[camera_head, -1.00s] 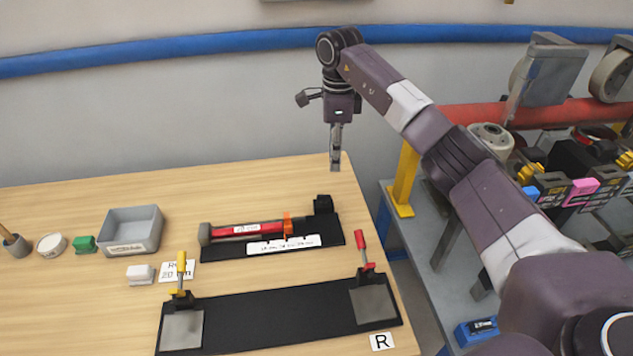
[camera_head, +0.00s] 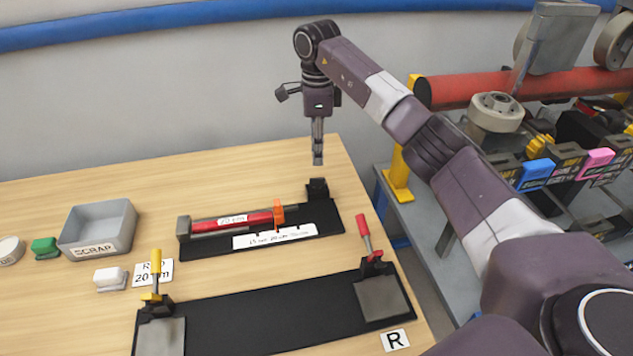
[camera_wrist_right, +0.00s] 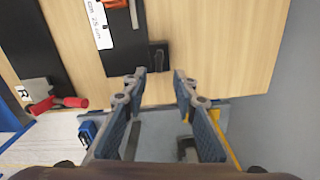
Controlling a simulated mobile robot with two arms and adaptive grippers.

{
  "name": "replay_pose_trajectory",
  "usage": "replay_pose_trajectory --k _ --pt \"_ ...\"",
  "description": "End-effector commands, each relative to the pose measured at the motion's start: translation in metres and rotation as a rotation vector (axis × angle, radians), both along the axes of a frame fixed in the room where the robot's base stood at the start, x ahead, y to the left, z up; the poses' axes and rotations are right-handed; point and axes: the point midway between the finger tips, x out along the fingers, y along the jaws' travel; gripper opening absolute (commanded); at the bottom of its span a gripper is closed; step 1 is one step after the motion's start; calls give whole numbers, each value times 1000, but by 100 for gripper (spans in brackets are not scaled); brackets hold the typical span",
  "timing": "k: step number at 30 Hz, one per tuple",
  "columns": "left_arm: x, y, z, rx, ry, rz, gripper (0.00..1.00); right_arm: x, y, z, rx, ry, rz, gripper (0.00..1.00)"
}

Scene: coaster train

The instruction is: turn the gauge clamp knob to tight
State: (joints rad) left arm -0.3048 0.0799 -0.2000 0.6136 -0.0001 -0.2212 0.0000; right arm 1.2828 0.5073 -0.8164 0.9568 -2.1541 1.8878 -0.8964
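The gauge is a black board (camera_head: 300,233) holding a red bar (camera_head: 240,219) labelled 20 cm, an orange piece (camera_head: 278,214) across the bar and a white scale strip (camera_head: 272,237). A small black block (camera_head: 317,190) stands at its right end. I cannot tell for certain which part is the clamp knob. My right gripper (camera_head: 318,161) points down above the black block, apart from it. In the right wrist view its fingers (camera_wrist_right: 160,74) are open and empty, and the block (camera_wrist_right: 158,56) shows just beyond the fingertips. My left gripper is out of view.
A long black fixture (camera_head: 265,312) with a yellow-handled clamp (camera_head: 155,268) and a red-handled clamp (camera_head: 363,228) lies in front. A grey scrap bin (camera_head: 97,229), a green block (camera_head: 45,247) and a white block (camera_head: 110,278) stand left. A crowded shelf stands right of the table edge.

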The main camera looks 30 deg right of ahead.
Motion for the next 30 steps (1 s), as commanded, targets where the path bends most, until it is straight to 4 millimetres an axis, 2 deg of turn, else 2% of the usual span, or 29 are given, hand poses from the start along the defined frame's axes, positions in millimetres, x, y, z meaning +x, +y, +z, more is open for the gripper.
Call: replay_pose_trajectory --k 1,5,18,23,30 --pt "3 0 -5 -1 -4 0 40 0 0 -5 0 0 0 26" --pt "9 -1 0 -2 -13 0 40 0 0 -11 -1 1 0 26" --pt "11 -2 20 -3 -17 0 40 -1 0 -73 1 2 -1 26" --pt "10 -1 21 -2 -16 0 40 0 0 -81 0 0 0 26" --pt "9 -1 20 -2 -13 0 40 0 0 -82 0 -1 0 24"
